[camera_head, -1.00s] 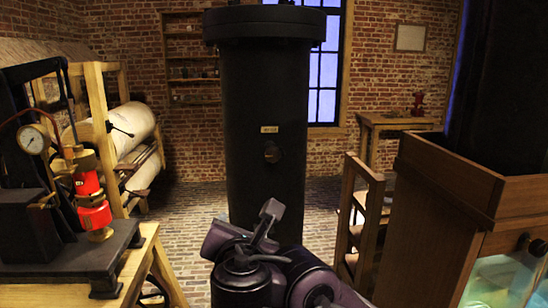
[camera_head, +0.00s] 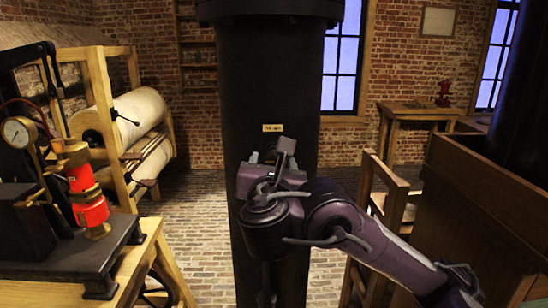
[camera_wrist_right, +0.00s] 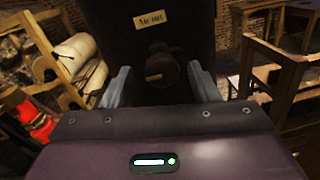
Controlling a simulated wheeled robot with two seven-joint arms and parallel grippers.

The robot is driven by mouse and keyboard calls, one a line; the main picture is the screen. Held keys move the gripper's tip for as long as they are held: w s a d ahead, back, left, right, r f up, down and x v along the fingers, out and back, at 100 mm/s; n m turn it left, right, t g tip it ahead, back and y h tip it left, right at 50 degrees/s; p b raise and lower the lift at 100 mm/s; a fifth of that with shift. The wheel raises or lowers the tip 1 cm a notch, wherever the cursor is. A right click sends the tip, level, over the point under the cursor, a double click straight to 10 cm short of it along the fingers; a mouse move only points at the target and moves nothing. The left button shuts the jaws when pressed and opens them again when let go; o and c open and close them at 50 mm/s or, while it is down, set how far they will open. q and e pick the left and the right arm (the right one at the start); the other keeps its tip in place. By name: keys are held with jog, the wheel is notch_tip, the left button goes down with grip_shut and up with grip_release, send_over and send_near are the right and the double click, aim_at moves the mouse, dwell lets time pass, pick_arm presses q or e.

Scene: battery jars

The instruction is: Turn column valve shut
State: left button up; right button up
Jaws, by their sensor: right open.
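The black column (camera_head: 265,90) stands in the middle of the head view, with a small brass label (camera_head: 272,128) on its front. In the right wrist view the label (camera_wrist_right: 150,20) appears to read "Air out". Below it is the column valve, a round dark knob (camera_wrist_right: 166,68) with a lighter tan bar pointing left. My right gripper (camera_head: 268,158) is in front of the column and hides the valve in the head view. In the right wrist view the right gripper (camera_wrist_right: 160,88) is open, its grey fingers on either side of the knob with gaps. My left gripper is out of view.
A wooden bench at left carries a gauge (camera_head: 19,132) and a red and brass fitting (camera_head: 86,195). Paper rolls (camera_head: 135,120) sit in a wooden frame behind. A wooden chair (camera_head: 385,215) and a large wooden box (camera_head: 470,215) stand at right.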

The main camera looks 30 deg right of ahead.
aim_at(275, 162)
jog(key=shift+x, duration=1.25)
jog(key=shift+w+d+f, duration=0.15)
jog(key=shift+w+d, duration=0.05)
jog(key=shift+d, duration=0.05)
jog(key=shift+s+a, duration=0.1)
jog(key=shift+a, duration=0.05)
jog(key=c, duration=0.9)
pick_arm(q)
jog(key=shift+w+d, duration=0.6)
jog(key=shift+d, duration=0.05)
pick_arm(e)
jog(key=shift+c, duration=0.3)
